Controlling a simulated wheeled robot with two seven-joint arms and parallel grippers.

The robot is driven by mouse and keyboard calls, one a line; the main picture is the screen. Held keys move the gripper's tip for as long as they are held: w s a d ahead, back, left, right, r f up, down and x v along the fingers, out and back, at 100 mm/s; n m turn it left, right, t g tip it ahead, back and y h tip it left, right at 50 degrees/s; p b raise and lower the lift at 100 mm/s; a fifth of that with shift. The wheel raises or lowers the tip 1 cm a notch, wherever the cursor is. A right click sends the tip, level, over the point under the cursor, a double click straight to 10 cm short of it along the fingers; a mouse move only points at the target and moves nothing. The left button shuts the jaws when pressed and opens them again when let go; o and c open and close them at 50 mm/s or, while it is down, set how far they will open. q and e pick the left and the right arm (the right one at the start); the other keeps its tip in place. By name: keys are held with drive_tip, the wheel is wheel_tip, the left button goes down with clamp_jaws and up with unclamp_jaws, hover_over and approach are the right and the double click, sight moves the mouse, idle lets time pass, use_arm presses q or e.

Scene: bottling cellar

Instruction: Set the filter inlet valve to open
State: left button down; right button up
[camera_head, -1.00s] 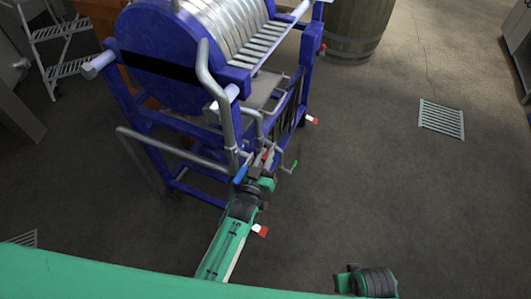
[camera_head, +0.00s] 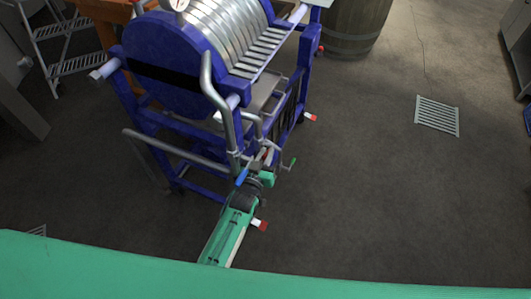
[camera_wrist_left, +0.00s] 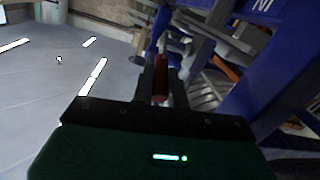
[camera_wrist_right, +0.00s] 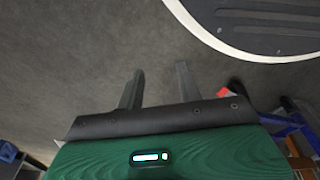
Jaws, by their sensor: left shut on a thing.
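The blue-framed plate filter (camera_head: 165,65) stands at upper left in the head view, with steel pipes (camera_head: 222,105) running down its near side. Near their lower end are a red valve handle (camera_head: 267,156), a blue handle (camera_head: 242,177) and a small green handle (camera_head: 292,163). My left gripper (camera_head: 265,165) is at this valve group. In the left wrist view the red handle (camera_wrist_left: 160,77) lies between its fingers, and the gripper is shut on it. The valve body is partly hidden. My right gripper (camera_wrist_right: 157,88) is open and empty above the floor, outside the head view.
A wooden barrel (camera_head: 350,30) stands behind the filter. A step ladder (camera_head: 62,48) is at upper left. A floor grate (camera_head: 437,115) lies at right. A red-tipped white part (camera_head: 260,225) shows beside my left arm.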

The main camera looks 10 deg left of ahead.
drive_tip(key=shift+s+d+f+p, duration=0.35)
drive_tip(key=shift+s+f, duration=0.5)
drive_tip(key=shift+f, duration=0.1)
drive_tip(key=shift+s+d+f+p, duration=0.3)
drive_tip(key=shift+s+f, duration=0.5)
drive_tip(key=shift+f, duration=0.1)
drive_tip(key=shift+c, duration=0.3)
